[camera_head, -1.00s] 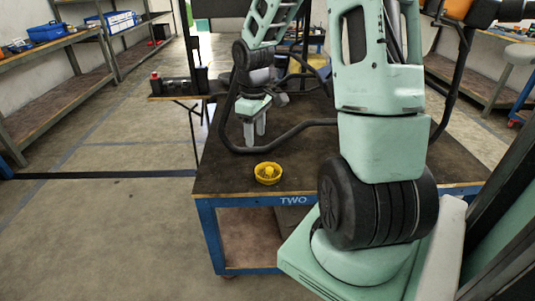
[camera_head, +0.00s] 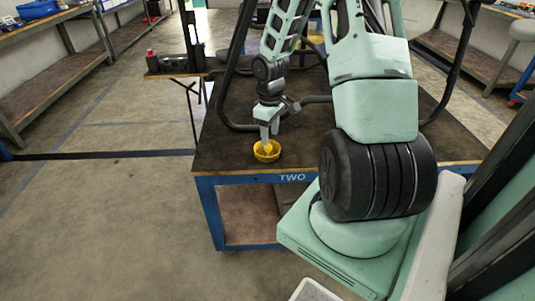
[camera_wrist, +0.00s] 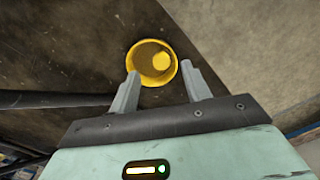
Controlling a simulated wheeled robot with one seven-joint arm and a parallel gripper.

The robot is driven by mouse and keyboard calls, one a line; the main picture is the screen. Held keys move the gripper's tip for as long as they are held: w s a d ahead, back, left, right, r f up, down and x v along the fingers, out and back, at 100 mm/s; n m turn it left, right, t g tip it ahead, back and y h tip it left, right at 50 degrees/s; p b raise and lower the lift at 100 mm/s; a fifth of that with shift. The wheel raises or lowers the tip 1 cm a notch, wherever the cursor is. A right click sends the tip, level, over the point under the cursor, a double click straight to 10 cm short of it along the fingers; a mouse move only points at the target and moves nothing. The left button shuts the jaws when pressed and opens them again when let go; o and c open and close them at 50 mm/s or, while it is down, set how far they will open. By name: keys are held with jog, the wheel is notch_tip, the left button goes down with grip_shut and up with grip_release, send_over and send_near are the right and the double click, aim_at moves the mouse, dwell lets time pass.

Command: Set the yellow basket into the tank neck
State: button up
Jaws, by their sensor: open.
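The yellow basket (camera_head: 266,152) sits on the dark top of the blue-framed table, near its front left corner. In the wrist view the basket (camera_wrist: 137,66) is a round yellow cup with a raised knob inside. My gripper (camera_head: 267,138) is open and points down just above the basket. In the wrist view its two fingers (camera_wrist: 158,84) are spread on either side of the basket's near edge; I cannot tell whether they touch it. The tank neck cannot be made out in these frames.
The blue table (camera_head: 235,179) marked TWO bears a black tubular frame (camera_head: 228,82) that arches behind my arm. A small table (camera_head: 170,74) with dark items stands behind on the left. Shelves (camera_head: 60,83) line the left wall. The floor on the left is clear.

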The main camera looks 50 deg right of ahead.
jog(key=shift+w+a+f+b, duration=0.15)
jog(key=shift+f+b, duration=0.5)
jog(key=shift+f, duration=2)
grip_shut()
